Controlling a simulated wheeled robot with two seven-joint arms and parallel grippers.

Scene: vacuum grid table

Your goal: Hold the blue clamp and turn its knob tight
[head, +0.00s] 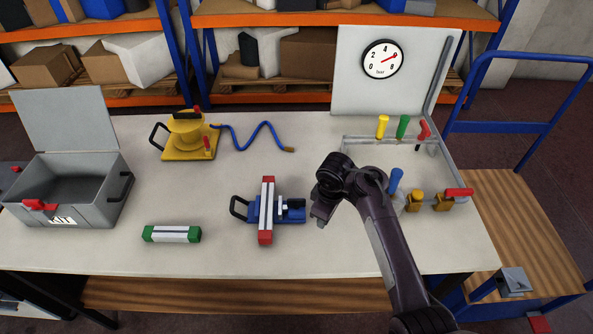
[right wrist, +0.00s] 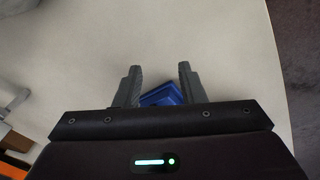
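The blue clamp (head: 290,215) lies on the white table near the middle. It has a black loop handle at its left, and a grey bar with red ends (head: 266,210) lies across it. A small dark part at its right side may be the knob; it is too small to be sure. My right gripper (head: 319,222) hangs just right of the clamp, pointing down. In the right wrist view my right gripper (right wrist: 159,75) is open, with a blue piece (right wrist: 163,95), probably of the clamp, partly showing between and below its fingers. My left gripper is out of view.
A yellow device (head: 188,140) with a blue hose stands behind left. A grey open case (head: 75,190) stands at far left, a green-ended bar (head: 172,234) at front left. Coloured-handled fittings (head: 415,200) stand right of my arm. A gauge panel (head: 390,75) stands behind.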

